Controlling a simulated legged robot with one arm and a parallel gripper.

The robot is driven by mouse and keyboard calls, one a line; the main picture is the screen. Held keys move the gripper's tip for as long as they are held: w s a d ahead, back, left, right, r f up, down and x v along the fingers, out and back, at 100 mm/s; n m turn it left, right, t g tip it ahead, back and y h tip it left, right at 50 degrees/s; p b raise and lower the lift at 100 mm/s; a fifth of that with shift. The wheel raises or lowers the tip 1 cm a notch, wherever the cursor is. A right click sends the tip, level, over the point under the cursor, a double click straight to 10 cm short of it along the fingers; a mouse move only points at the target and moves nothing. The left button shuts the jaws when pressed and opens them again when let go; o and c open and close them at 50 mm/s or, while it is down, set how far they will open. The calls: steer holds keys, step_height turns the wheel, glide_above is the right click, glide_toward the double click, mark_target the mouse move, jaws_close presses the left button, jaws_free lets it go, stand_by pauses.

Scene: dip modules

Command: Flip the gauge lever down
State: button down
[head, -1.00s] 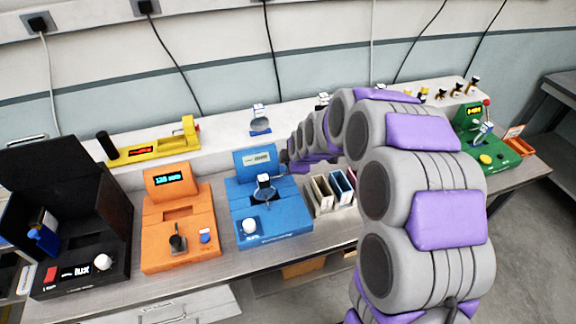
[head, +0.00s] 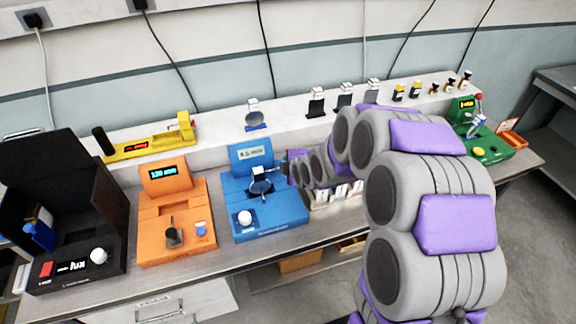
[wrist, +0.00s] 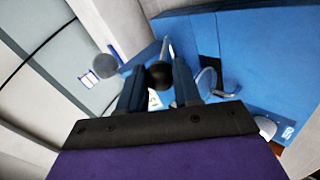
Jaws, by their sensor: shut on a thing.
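The blue gauge (head: 268,217) stands on the bench, with a lit display (head: 251,154) at its back and a white knob (head: 244,217) at its front. A dark round piece with a white top (head: 261,184) sits in its middle. In the wrist view, the blue gauge body (wrist: 240,45) lies beyond my gripper (wrist: 160,78). My gripper is shut on the black ball knob of the lever (wrist: 158,74), between its two dark fingers. The lever's rod is mostly hidden. In the head view, my gripper is at the gauge's right side and its fingertips are hard to make out.
An orange device (head: 173,222) and a black open-lidded box (head: 75,245) stand to the left. A slotted rack (head: 335,197) is close on the right, under my arm. A green device (head: 485,143) is at the far right. Small modules line the white shelf (head: 285,112).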

steer(key=shift+s+f+g, duration=0.3)
steer(key=shift+s+f, duration=0.15)
steer(key=shift+f, duration=0.3)
steer(key=c, duration=1.1)
jaws_free()
steer(key=shift+d, duration=0.1)
steer(key=shift+w+r, duration=0.15)
steer(key=shift+r, duration=0.1)
steer(key=shift+r, duration=0.1)
steer(key=p+v, duration=0.2)
steer(key=v, duration=1.5)
steer(key=shift+s, duration=0.25)
